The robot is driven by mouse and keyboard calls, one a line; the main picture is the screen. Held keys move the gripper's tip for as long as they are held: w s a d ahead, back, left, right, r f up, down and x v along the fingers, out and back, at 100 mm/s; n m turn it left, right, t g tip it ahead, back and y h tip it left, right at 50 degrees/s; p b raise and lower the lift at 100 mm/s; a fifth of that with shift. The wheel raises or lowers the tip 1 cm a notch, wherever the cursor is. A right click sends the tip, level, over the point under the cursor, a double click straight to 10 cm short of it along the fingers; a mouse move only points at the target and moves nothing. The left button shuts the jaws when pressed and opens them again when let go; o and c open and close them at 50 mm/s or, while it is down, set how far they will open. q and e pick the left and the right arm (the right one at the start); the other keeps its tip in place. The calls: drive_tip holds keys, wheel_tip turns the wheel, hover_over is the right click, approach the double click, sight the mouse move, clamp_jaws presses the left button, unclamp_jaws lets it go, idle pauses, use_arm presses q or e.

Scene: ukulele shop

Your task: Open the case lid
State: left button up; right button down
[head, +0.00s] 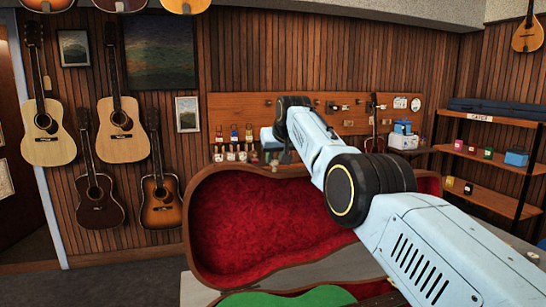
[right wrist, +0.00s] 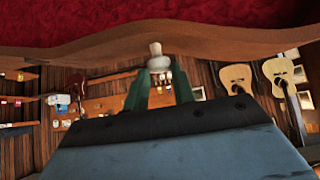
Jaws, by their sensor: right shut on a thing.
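The case lid (head: 235,225) stands raised, its red plush inside facing me and its brown rim around it. In the right wrist view the lid's brown rim (right wrist: 80,55) crosses the top, with red lining (right wrist: 150,20) above it. A small pale knob (right wrist: 156,49) sits on the rim. My right gripper (right wrist: 160,75) has its green fingers closed around the knob; in the head view the gripper (head: 284,157) is at the lid's top edge, partly hidden by my arm. A green instrument (head: 285,298) lies in the case at the bottom of the head view. My left gripper is not in view.
A wooden pegboard (head: 240,108) with tools and small bottles is on the wall behind the lid. Several guitars (head: 122,130) hang at the left. A shelf (head: 485,155) with small boxes stands at the right. A pale tabletop (head: 195,290) shows beside the case.

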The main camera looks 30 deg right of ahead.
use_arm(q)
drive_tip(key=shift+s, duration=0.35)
use_arm(e)
drive_tip(key=shift+s+r, duration=0.1)
drive_tip(key=shift+r, duration=0.1)
drive_tip(key=c, duration=1.1)
unclamp_jaws()
drive_tip(key=shift+s, duration=0.15)
drive_tip(key=shift+c, duration=0.2)
drive_tip(key=shift+f, duration=0.1)
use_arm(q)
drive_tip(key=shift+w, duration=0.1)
use_arm(e)
drive_tip(key=shift+s+b, duration=0.1)
drive_tip(key=shift+b, duration=0.55)
use_arm(q)
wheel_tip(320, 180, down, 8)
drive_tip(key=b, duration=0.7)
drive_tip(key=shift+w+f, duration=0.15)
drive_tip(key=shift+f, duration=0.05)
use_arm(e)
drive_tip(key=v, duration=1.3)
